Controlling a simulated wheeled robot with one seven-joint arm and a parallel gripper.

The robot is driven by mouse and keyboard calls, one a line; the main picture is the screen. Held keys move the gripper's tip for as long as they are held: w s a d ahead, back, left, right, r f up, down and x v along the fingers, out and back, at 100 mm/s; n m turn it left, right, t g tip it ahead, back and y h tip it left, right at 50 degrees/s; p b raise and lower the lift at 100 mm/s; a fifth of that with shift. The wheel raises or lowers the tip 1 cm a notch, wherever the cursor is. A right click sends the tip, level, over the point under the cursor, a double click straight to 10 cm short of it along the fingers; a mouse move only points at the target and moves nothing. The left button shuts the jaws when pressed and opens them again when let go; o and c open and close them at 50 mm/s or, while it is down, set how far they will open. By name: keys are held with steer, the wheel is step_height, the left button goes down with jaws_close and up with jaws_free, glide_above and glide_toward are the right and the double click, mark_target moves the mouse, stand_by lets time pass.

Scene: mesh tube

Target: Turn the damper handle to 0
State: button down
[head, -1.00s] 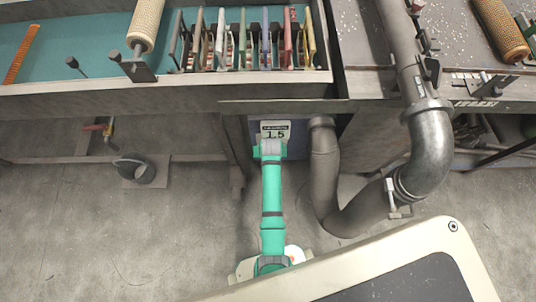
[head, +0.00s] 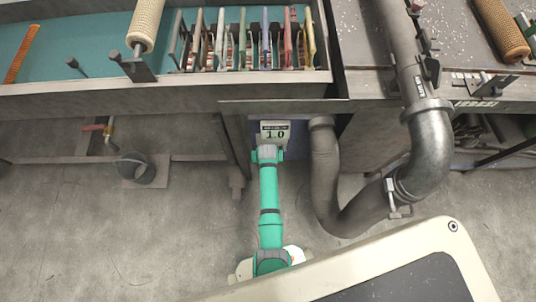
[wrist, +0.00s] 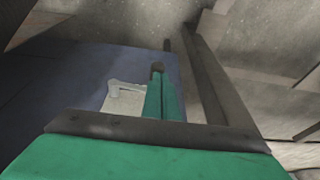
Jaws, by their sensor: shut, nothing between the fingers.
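A pale grey lever, which looks like the damper handle (wrist: 126,84), stands on a light plate (wrist: 122,103) against a dark blue-grey panel in the wrist view. My gripper (wrist: 158,70) has green fingers, closed together and empty. They are just right of the lever's free end; I cannot tell whether they touch it. The lever cannot be made out there, and my fingers are hidden.
A grey bent pipe (head: 327,170) runs just right of my arm and joins a thicker metal elbow (head: 432,150). A bench with a teal bed and a rack of coloured handles (head: 245,40) overhangs above. The concrete floor (head: 60,220) at left is mostly open.

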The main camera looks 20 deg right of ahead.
steer(key=shift+w+a+f, duration=0.1)
steer(key=shift+a+f, duration=0.25)
steer(key=shift+f, duration=0.3)
steer(key=shift+r, duration=0.1)
steer(key=w+a+v, duration=0.2)
steer(key=v, duration=1.2)
steer(key=shift+a+r, duration=0.3)
steer(key=shift+r, duration=0.25)
steer(key=shift+w, duration=0.1)
